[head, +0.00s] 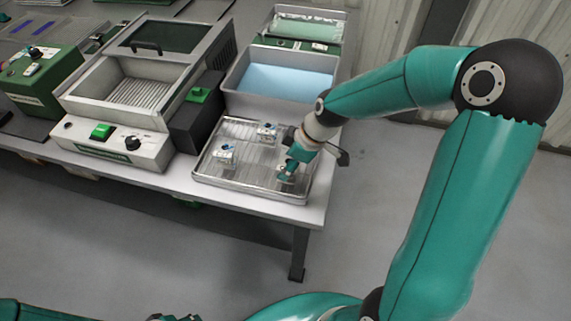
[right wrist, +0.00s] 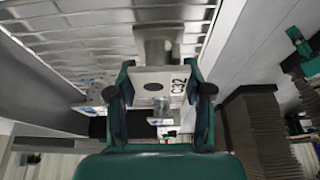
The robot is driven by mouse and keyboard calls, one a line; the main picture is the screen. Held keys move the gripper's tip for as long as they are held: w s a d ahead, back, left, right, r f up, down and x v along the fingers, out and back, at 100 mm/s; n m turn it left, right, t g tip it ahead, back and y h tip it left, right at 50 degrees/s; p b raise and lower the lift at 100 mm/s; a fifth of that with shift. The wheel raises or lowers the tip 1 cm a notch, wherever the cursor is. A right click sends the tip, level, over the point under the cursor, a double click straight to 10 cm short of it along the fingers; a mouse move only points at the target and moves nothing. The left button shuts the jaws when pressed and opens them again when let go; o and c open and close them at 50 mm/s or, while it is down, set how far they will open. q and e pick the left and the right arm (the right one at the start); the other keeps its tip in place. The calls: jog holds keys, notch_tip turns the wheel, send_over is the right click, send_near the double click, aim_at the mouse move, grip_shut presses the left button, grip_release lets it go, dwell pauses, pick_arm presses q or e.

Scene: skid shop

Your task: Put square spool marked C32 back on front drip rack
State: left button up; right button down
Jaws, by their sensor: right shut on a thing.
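The square spool marked C32 (right wrist: 153,78) is between the fingers of my right gripper (head: 288,174) in the right wrist view, its label facing the camera. The gripper is shut on it. In the head view the gripper hangs over the right part of the front drip rack (head: 214,182), a shallow metal tray with a wire grid. The rack's grid also shows in the right wrist view (right wrist: 70,32). I cannot tell whether the spool touches the grid. At the bottom edge of the head view, my left gripper (head: 175,317) shows only in part.
Two other square spools stand on the rack, one at the left (head: 226,153) and one at the back (head: 266,132). A bin of blue liquid (head: 232,100) is behind the rack. A machine with a green switch (head: 105,150) stands to its left. The bench edge is close in front.

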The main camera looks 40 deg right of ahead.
jog(key=shift+c, duration=2.4)
grip_release()
jog(key=v, duration=1.2)
jog(key=shift+p, duration=0.35)
